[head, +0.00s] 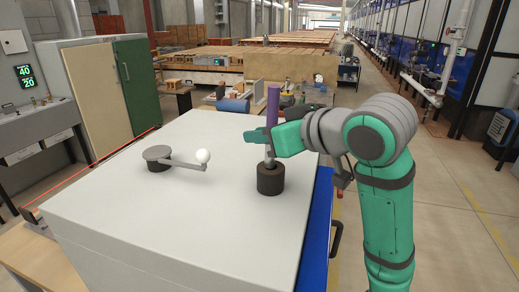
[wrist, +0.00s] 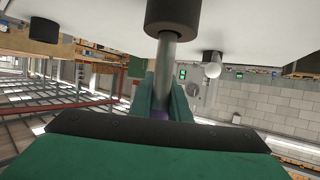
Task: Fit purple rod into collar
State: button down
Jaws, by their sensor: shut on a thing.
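The purple rod (head: 273,103) stands roughly upright in my gripper (head: 262,138), with its purple part rising above the fingers. A grey shank (head: 269,158) runs from below the fingers down to the dark, round collar (head: 270,181) on the white-topped surface. In the wrist view the picture is upside down: the collar (wrist: 172,14) is at the top, and the grey shank (wrist: 166,62) reaches from it to my gripper (wrist: 162,92), which is shut on the rod. The shank meets the collar's mouth; how deep it sits inside is hidden.
The top's front is clear. A blue side panel with a dark handle (head: 337,238) lies along the right edge.

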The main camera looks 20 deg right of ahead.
notch_tip(320, 180, down, 4)
jog(key=c, duration=1.6)
grip_release()
jog(key=shift+w+a, duration=0.1)
jog(key=shift+w, duration=0.05)
jog(key=shift+c, duration=0.2)
jog(key=shift+r, duration=0.15)
jog(key=shift+r, duration=0.1)
jog(key=shift+s+d+r, duration=0.15)
jog(key=shift+s+d, duration=0.05)
jog(key=shift+s, duration=0.2)
jog(key=v, duration=1.1)
jog(key=shift+d, duration=0.1)
